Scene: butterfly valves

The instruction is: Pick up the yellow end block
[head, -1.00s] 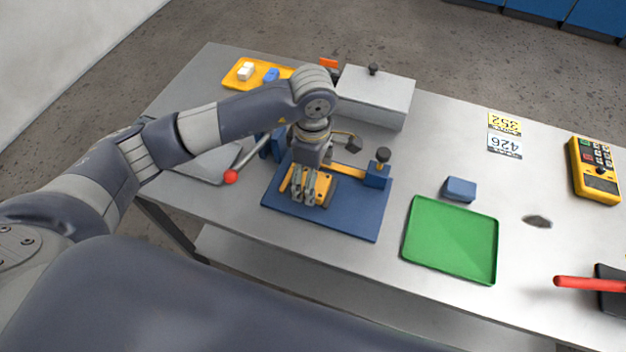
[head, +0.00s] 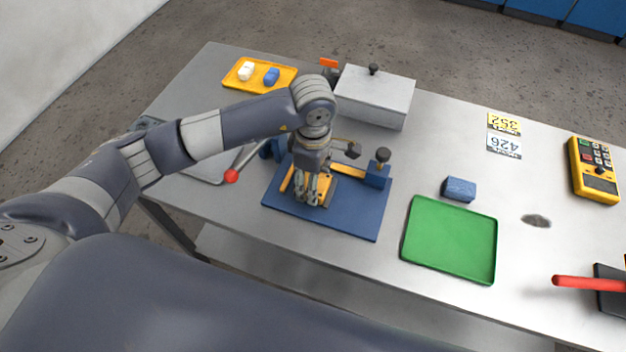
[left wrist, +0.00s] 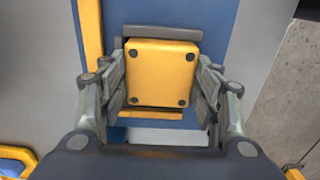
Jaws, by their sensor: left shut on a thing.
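The yellow end block (left wrist: 160,72), a square block with dark screws at its corners, sits between the two fingers of my left gripper (left wrist: 163,85) in the left wrist view. The fingers press on its left and right sides. In the head view my left gripper (head: 313,200) points down over the blue fixture plate (head: 350,222), and the block is mostly hidden behind the fingers. I cannot tell whether the block still touches the fixture. My right gripper is not in view.
A fixture clamp with a black knob (head: 382,154) stands right of the gripper. A red-ended lever (head: 231,176) is at its left. A grey box (head: 375,97) stands behind. A green tray (head: 450,240) and blue block (head: 460,189) lie to the right.

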